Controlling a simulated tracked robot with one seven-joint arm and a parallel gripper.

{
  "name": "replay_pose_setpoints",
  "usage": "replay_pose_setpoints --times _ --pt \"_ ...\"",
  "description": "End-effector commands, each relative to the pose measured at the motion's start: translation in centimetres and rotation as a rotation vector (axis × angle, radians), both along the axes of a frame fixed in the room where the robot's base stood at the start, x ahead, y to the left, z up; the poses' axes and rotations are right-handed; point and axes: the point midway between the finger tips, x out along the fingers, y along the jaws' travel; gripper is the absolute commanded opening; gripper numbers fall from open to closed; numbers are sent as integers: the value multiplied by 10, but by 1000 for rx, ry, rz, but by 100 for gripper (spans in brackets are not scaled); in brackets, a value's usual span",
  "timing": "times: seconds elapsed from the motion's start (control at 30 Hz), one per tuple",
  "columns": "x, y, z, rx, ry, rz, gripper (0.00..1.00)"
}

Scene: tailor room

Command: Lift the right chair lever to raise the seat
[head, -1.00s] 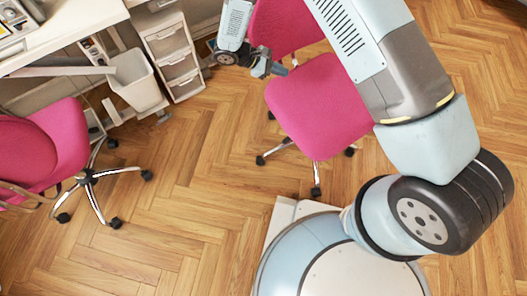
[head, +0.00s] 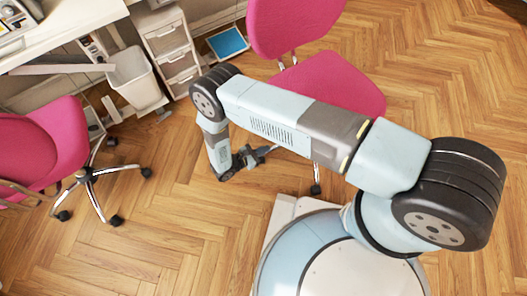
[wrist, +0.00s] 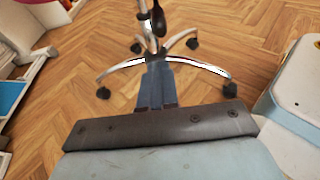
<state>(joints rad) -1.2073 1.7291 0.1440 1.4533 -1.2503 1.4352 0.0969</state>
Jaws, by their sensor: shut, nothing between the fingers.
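The nearer pink chair shows in the head view with its seat (head: 335,88) and backrest (head: 285,25). My arm covers its front side and much of its base. In the wrist view its chrome base (wrist: 195,62) with black casters stands ahead. A dark paddle-like piece (wrist: 158,20) beside the column at the top edge looks like the lever, but I cannot be sure. My gripper (head: 268,152) is low, at the seat's left front. In the wrist view my gripper (wrist: 157,68) is shut and empty, pointing toward the base. I cannot tell whether it touches it.
A second pink chair (head: 65,150) stands at the left by the white desk (head: 75,28). A bin (head: 135,78) and a drawer unit (head: 168,48) stand behind. A blue item (head: 228,42) lies near the wall. The wooden floor (head: 180,215) is open at front left.

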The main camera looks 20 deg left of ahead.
Motion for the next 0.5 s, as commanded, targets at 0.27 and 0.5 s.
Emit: replay_pose_setpoints --times 0.27,0.5 --pt "2 -10 -11 -13 0 18 0" --pt "22 -27 -17 -13 1 17 0"
